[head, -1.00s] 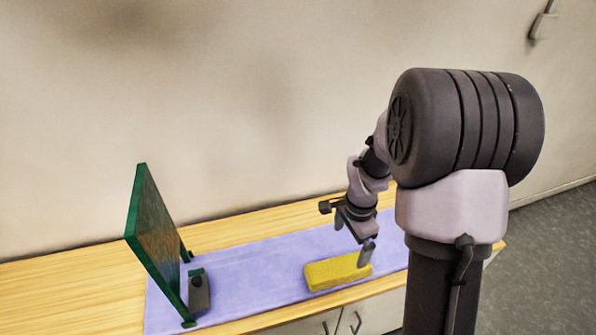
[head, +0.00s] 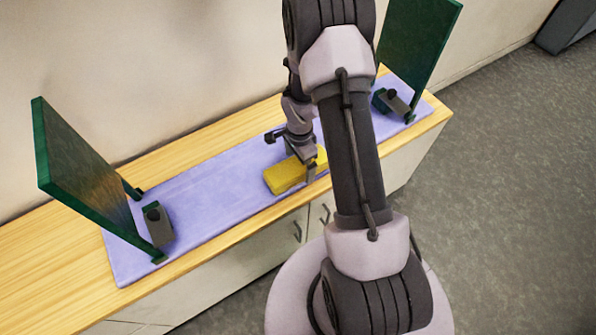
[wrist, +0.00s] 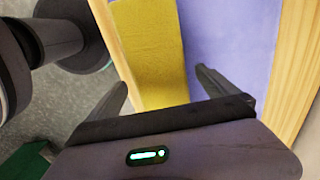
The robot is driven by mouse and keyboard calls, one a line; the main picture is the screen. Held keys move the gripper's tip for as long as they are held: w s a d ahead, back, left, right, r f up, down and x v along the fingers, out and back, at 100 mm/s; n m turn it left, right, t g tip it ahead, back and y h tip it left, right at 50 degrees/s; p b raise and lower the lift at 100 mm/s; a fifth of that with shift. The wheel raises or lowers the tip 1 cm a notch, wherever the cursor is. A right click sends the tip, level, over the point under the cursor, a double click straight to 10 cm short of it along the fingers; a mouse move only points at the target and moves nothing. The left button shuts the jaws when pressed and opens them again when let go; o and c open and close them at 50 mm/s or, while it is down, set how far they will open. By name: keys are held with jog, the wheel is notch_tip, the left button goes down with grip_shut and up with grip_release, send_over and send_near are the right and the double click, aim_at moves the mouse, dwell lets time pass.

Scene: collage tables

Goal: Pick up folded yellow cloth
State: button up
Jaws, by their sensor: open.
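The folded yellow cloth (head: 284,177) is a thick oblong block lying on a lavender runner (head: 215,195) on the wooden counter. It also fills the upper middle of the wrist view (wrist: 150,50). My gripper (head: 311,174) is over the cloth's right part in the head view, near the counter's front edge. In the wrist view my gripper (wrist: 163,88) is open, one finger on each side of the cloth, with nothing gripped. I cannot tell how far the fingertips are above the runner. My arm hides part of the cloth's right side in the head view.
A green upright panel (head: 85,180) with a dark clamp-like block (head: 158,224) stands at the runner's left end. A similar panel (head: 418,45) and block (head: 392,102) stand at the right end. The runner between the left panel and the cloth is clear.

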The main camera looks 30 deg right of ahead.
jog(key=shift+f, duration=0.85)
jog(key=shift+r, duration=0.15)
jog(key=c, duration=1.5)
jog(key=shift+r, duration=0.1)
